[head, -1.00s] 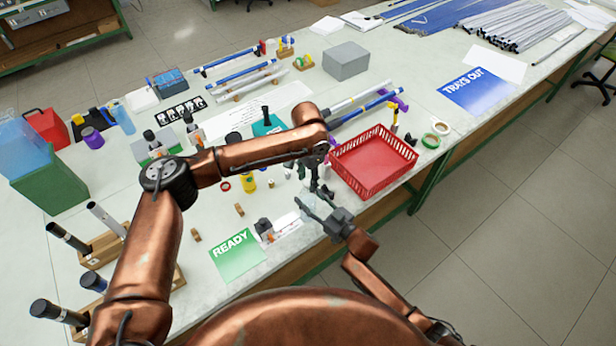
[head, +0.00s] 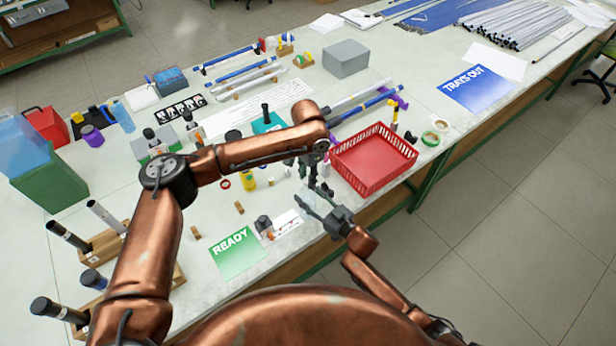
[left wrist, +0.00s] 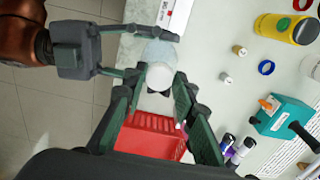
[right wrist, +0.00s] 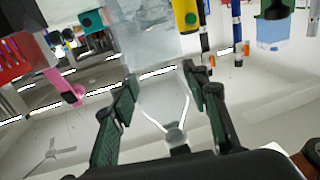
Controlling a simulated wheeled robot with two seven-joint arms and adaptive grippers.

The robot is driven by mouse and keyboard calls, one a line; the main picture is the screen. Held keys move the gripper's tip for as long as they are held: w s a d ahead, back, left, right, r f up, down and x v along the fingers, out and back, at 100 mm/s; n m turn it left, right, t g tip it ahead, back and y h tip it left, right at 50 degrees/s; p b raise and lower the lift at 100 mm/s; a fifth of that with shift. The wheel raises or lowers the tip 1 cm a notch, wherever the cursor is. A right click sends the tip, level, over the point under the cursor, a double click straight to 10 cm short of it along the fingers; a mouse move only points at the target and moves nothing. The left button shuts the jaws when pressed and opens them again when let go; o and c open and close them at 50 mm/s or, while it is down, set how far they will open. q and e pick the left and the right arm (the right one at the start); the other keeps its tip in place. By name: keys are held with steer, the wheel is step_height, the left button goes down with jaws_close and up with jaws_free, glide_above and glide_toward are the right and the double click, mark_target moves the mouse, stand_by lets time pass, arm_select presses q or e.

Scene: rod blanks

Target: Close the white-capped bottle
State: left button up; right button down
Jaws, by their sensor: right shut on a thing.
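The clear bottle (right wrist: 150,35) stands between the fingers of my right gripper (right wrist: 165,95), which is shut on it. In the left wrist view the bottle body (left wrist: 158,50) shows beyond a round white cap or top (left wrist: 160,76). I cannot tell whether this white piece is seated on the neck. My left gripper (left wrist: 152,95) points at it from above, its fingers spread wide with clear gaps on both sides. In the head view my left gripper (head: 312,172) is just above my right gripper (head: 325,208), and the bottle is mostly hidden.
Two small pale cylinders (left wrist: 232,64) stand on the table beside the bottle. A yellow bottle (left wrist: 285,28) and a teal block (left wrist: 285,117) are farther off. A red basket (head: 345,180) is close on the right. The green READY sheet (head: 236,254) lies near the front edge.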

arm_select(q)
steer(key=o, duration=0.4)
steer(key=shift+c, duration=0.2)
steer(key=shift+r, duration=0.1)
step_height(320, 180, up, 12)
stand_by(0.4)
arm_select(e)
steer(key=c, duration=1)
jaws_free()
